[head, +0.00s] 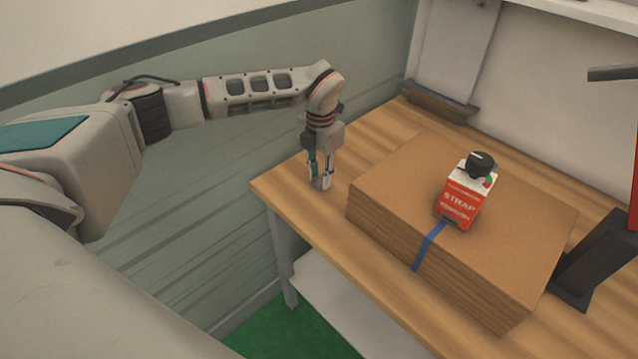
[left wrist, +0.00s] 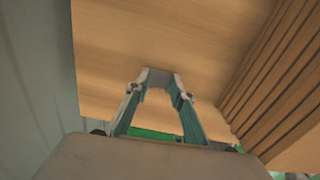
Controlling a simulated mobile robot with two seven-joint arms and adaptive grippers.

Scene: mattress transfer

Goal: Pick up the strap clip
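A small grey piece, which looks like the strap clip (left wrist: 160,80), fills the gap between the fingertips in the left wrist view. My left gripper (head: 320,184) points down near the table's left corner, beside the cardboard stack. Its fingers lean in toward each other and appear shut on the grey piece; in the left wrist view the fingertips (left wrist: 161,78) meet its two sides. The piece is at or just over the table top; I cannot tell whether it touches. My right gripper is not in view.
The wooden table (head: 290,186) carries a cardboard stack (head: 400,185) with a blue strap (head: 429,247) down its front side. A red and white strap tension box (head: 458,200) with a black knob stands on the stack. A dark stand (head: 600,255) is at the right.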

